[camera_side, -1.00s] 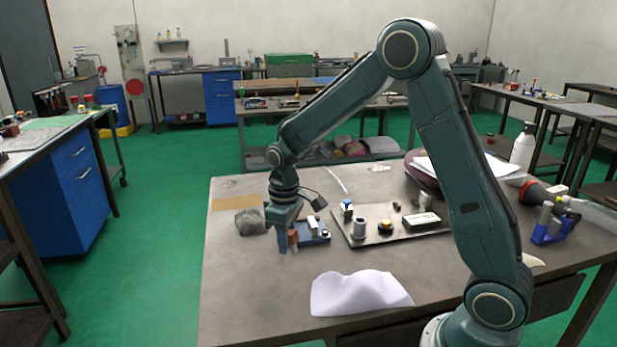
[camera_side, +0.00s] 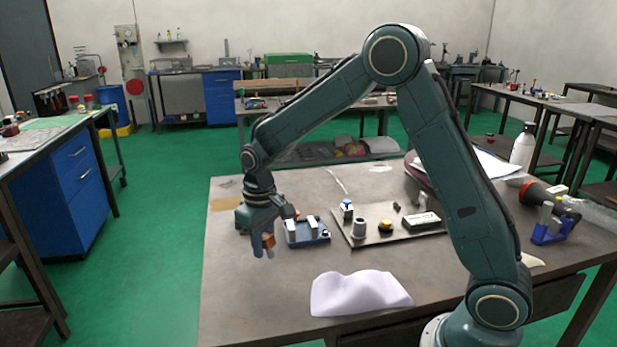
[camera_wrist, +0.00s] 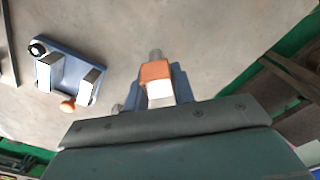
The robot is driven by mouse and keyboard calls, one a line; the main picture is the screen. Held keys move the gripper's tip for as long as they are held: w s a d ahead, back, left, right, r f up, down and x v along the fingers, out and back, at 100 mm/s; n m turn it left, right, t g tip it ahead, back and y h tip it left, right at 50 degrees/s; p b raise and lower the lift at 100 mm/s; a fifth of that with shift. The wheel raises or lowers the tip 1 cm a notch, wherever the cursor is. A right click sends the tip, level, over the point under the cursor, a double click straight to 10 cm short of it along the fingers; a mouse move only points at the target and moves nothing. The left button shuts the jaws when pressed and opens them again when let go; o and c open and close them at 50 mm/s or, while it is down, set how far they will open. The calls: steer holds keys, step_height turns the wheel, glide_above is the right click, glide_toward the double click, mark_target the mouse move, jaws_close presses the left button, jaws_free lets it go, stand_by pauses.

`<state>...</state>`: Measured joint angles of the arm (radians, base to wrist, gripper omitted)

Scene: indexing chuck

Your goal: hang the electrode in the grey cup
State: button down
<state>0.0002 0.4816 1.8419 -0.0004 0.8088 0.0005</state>
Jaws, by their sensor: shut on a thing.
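My gripper (camera_side: 263,245) is shut on the electrode, an orange-copper block (camera_side: 268,241) with a pale end, and holds it left of the blue fixture, apart from it. In the wrist view the electrode (camera_wrist: 155,71) sits between the fingers, with a white face and a grey stub pointing away from my gripper. The grey cup (camera_side: 358,229) stands upright on the dark tray to the right of my gripper. The cup is not in the wrist view. Whether the electrode clears the table is hard to tell.
The blue fixture (camera_side: 307,233) with two pale blocks lies between my gripper and the tray (camera_side: 377,238). A yellow-and-black part (camera_side: 385,226) and a white-topped box (camera_side: 422,220) are on the tray.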

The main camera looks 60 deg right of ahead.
step_height(320, 180, up, 13)
steer(key=s+d+m+t+h, duration=0.1)
steer(key=s+d+m, duration=0.45)
steer(key=d, duration=0.65)
steer(key=s+d+m+t+h, duration=0.1)
steer(key=s+d+m, duration=0.3)
steer(key=s+d, duration=0.5)
steer(key=shift+w+d+x, duration=0.15)
steer(key=shift+x, duration=0.8)
steer(key=shift+w+d+x, duration=0.15)
steer(key=shift+w+x, duration=0.05)
steer(key=shift+x, duration=0.8)
steer(key=shift+w+d+x, duration=0.15)
steer(key=shift+x, duration=0.8)
steer(key=shift+n, duration=0.25)
steer(key=shift+f, duration=2.45)
steer(key=shift+f, duration=1.45)
steer(key=c, duration=1.1)
jaws_free()
